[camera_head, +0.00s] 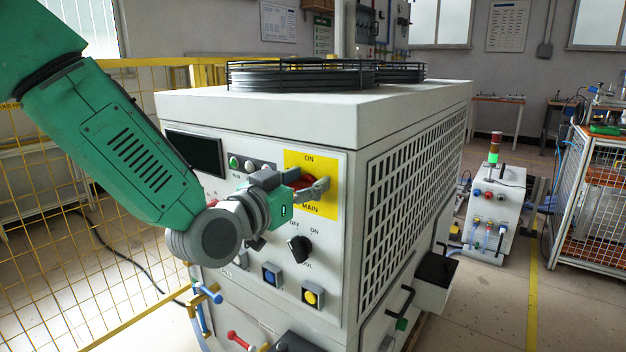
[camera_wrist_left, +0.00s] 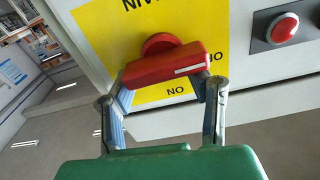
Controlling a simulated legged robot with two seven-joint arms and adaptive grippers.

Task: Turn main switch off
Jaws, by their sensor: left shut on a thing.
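In the left wrist view the picture is upside down, and the red handle (camera_wrist_left: 168,68) with a white line lies between the two fingers of my left gripper (camera_wrist_left: 166,80). The fingers are shut on it. The handle is slightly tilted there. My right gripper is in neither view.
Below the plate is a black OFF/ON selector knob (camera_head: 299,248), with blue (camera_head: 272,274) and yellow (camera_head: 312,296) buttons lower down. A dark screen (camera_head: 195,153) is behind my left arm. A yellow mesh fence (camera_head: 70,240) stands left. A red button (camera_wrist_left: 283,30) shows beside the plate.

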